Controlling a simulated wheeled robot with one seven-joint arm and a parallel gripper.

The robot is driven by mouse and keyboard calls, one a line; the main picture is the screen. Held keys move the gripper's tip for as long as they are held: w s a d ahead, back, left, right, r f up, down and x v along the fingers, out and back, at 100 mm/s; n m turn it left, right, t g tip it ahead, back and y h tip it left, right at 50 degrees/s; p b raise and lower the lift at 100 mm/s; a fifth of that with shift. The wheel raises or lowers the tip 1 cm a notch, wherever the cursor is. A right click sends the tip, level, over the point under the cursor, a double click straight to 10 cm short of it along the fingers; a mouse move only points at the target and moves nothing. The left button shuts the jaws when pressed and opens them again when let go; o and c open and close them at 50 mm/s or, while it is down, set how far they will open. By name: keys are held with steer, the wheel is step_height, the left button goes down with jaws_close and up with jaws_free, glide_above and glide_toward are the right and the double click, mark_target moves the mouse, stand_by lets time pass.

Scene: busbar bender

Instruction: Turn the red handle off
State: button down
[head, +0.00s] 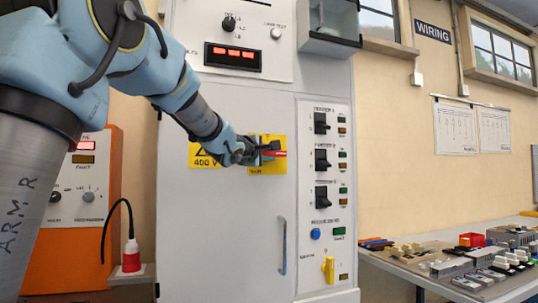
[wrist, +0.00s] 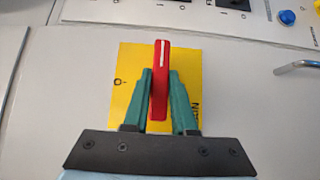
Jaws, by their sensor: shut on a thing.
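The red handle (wrist: 161,62) is a narrow red bar with a white stripe, in front of a yellow plate (wrist: 130,72) on the grey cabinet door. In the wrist view it stands nearly upright between the two green fingers of my gripper (wrist: 160,90), which are shut on it. In the head view the red handle (head: 275,154) lies sideways, pointing right, with my gripper (head: 262,152) at it from the left. The gripper hides part of the handle and plate. The plate's lettering is only partly readable in the wrist view, with an "O" mark at its left.
A panel of black switches (head: 321,159) is right of the plate, with a blue button (head: 315,234) and yellow knob (head: 328,268) below. A vertical door handle (head: 282,246) sticks out below the plate. A bench (head: 440,262) with parts stands at the right.

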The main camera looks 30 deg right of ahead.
steer(key=shift+f+b, duration=0.25)
steer(key=shift+b, duration=0.3)
steer(key=n+t+y+b, duration=0.3)
steer(key=n+t+b, duration=0.2)
steer(key=n+b, duration=0.3)
steer(key=n+t+y+b, duration=0.3)
steer(key=n+t+b, duration=0.2)
steer(key=n+b, duration=0.3)
steer(key=d+f+n+t+y+b, duration=0.1)
steer(key=n+t+y+b, duration=0.2)
steer(key=n+b, duration=0.6)
steer(key=shift+t+b, duration=1.05)
steer(key=shift+t, duration=0.25)
steer(key=shift+r+n+y, duration=0.15)
steer(key=shift+n+y, duration=0.85)
steer(key=shift+r+n+b, duration=0.1)
steer(key=shift+n+b, duration=0.2)
steer(key=c, duration=0.7)
jaws_free()
